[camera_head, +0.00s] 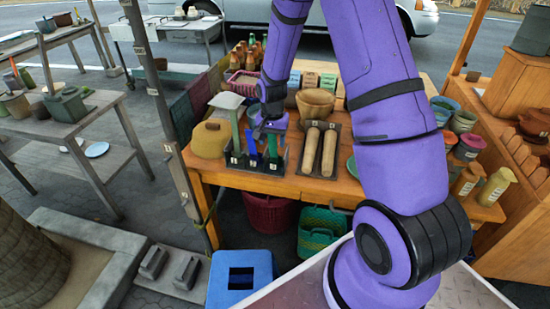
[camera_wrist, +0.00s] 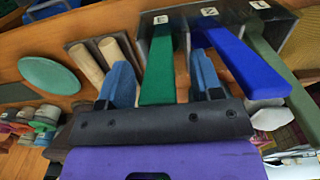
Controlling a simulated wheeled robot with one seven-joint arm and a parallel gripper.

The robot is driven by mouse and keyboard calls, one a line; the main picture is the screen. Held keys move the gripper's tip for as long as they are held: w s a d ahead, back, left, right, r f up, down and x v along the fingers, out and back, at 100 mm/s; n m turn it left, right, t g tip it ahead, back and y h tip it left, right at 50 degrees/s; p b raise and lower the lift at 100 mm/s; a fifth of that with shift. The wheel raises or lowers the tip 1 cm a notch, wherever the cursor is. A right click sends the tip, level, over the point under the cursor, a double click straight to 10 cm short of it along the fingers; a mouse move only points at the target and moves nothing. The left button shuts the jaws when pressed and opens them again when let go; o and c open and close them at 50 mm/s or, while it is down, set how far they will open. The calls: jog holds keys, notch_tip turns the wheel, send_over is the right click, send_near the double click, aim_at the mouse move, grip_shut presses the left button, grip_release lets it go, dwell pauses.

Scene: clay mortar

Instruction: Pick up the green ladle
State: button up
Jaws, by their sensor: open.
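The green ladle's flat handle (camera_wrist: 158,65) rises from a dark holder (camera_wrist: 290,35); its lower end is hidden. In the wrist view my gripper (camera_wrist: 162,84) is open, with one blue fingertip on each side of this handle and a visible gap on both sides. A blue handle (camera_wrist: 240,62) stands just right of the right finger, and an olive-green one (camera_wrist: 268,65) stands further right. In the head view my gripper (camera_head: 270,125) is over the right part of the holder (camera_head: 242,163), above the green handle (camera_head: 272,146), partly hiding it.
Two wooden rolling pins (camera_head: 320,150) lie on a dark tray right of the holder. A green disc (camera_wrist: 50,76) lies on the wooden table (camera_head: 270,184).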

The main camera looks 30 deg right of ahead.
grip_shut()
jog(key=shift+r, duration=0.1)
notch_tip(320, 180, up, 10)
jog(key=shift+f, duration=0.1)
dwell(0.4)
jog(key=c, duration=0.7)
grip_release()
jog(key=shift+c, duration=0.2)
grip_shut()
jog(key=shift+s+d, duration=0.1)
